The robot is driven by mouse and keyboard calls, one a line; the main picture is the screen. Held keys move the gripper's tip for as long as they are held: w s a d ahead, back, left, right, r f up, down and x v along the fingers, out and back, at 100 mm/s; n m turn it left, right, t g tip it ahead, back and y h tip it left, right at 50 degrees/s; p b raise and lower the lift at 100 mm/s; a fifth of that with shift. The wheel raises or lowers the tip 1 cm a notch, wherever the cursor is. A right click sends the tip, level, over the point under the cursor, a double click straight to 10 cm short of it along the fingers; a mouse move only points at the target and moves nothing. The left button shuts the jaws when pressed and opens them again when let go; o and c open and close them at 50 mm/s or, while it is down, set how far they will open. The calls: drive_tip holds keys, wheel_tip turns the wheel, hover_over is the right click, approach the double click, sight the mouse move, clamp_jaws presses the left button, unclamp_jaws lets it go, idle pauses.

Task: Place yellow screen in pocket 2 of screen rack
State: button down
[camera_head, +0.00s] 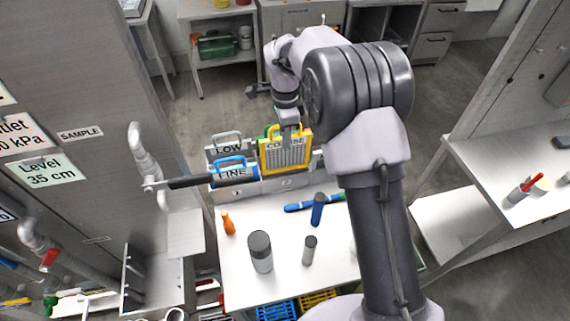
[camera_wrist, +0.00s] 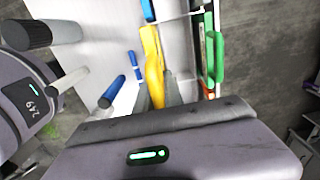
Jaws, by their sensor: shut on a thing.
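The yellow screen (camera_head: 285,155), with a grey mesh and a partly covered label, stands upright at the back of the bench. My gripper (camera_head: 290,125) is above it, shut on its top handle part. In the wrist view, the yellow screen (camera_wrist: 153,60) shows edge-on beyond the grey jaws (camera_wrist: 160,112). The screen rack (camera_head: 287,185) is a grey frame at the bench's back edge, below the screen. I cannot tell whether the yellow screen's lower edge is inside a pocket or just in front.
A blue screen marked FINE (camera_head: 235,173) and a grey one marked LOW (camera_head: 228,147) stand to the left. A green screen (camera_wrist: 213,55) is close beside the yellow one. A dark cylinder (camera_head: 260,250), a blue cylinder (camera_head: 317,208) and an orange bottle (camera_head: 228,222) stand on the bench.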

sight(285, 168)
wheel_tip(285, 168, down, 9)
drive_tip(key=shift+f+b, duration=0.1)
drive_tip(key=shift+b, duration=0.55)
drive_tip(key=c, duration=1.9)
unclamp_jaws()
drive_tip(key=o, duration=0.4)
drive_tip(key=shift+o, duration=0.2)
